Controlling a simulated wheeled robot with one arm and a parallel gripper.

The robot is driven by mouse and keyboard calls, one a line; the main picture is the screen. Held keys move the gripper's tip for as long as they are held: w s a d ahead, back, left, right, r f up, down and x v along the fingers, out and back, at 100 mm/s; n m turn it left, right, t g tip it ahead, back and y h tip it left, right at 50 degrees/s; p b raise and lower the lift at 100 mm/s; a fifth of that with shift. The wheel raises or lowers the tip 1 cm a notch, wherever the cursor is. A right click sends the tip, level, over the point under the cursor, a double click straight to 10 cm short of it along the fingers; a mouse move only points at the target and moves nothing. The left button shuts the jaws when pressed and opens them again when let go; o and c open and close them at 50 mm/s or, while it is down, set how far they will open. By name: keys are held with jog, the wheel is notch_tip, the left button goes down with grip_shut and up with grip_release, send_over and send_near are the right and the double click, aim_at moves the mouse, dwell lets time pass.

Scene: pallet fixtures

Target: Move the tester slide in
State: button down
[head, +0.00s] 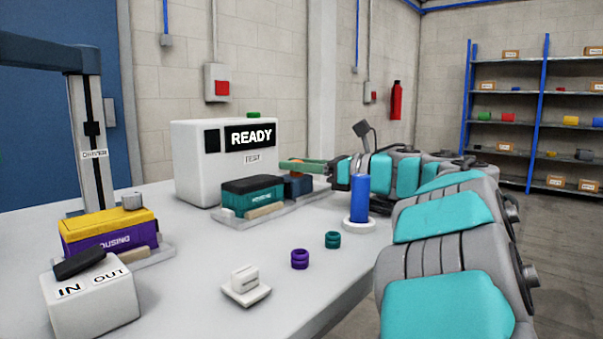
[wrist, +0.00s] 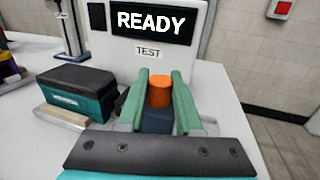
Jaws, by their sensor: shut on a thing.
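The tester (head: 197,165) is a white box whose screen reads READY, with a TEST label below; it also fills the top of the wrist view (wrist: 120,58). A pale slide plate (head: 240,221) lies in front of it. On the plate are a teal housing with a black top (head: 253,200) and a dark blue block (head: 297,187). An orange cylinder (wrist: 159,91) stands on the blue block. My gripper (wrist: 159,85) has its green fingers on either side of this cylinder and is shut on it. The fingers hide the cylinder's sides and part of the plate.
A green button (head: 253,115) tops the tester. A purple and yellow housing (head: 108,233), an IN/OUT switch box (head: 90,298), a white slotted block (head: 246,287), purple (head: 299,259) and teal (head: 332,240) rings and a blue post (head: 359,198) stand on the table.

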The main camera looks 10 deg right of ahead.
jog(key=shift+s+a, duration=0.2)
jog(key=shift+a, duration=0.1)
jog(key=c, duration=0.6)
grip_release()
jog(key=b+v, duration=0.1)
jog(key=v, duration=0.5)
jog(key=shift+s+d+f, duration=0.1)
jog(key=shift+d, duration=0.2)
jog(key=shift+s+d, duration=0.4)
jog(key=shift+s, duration=0.05)
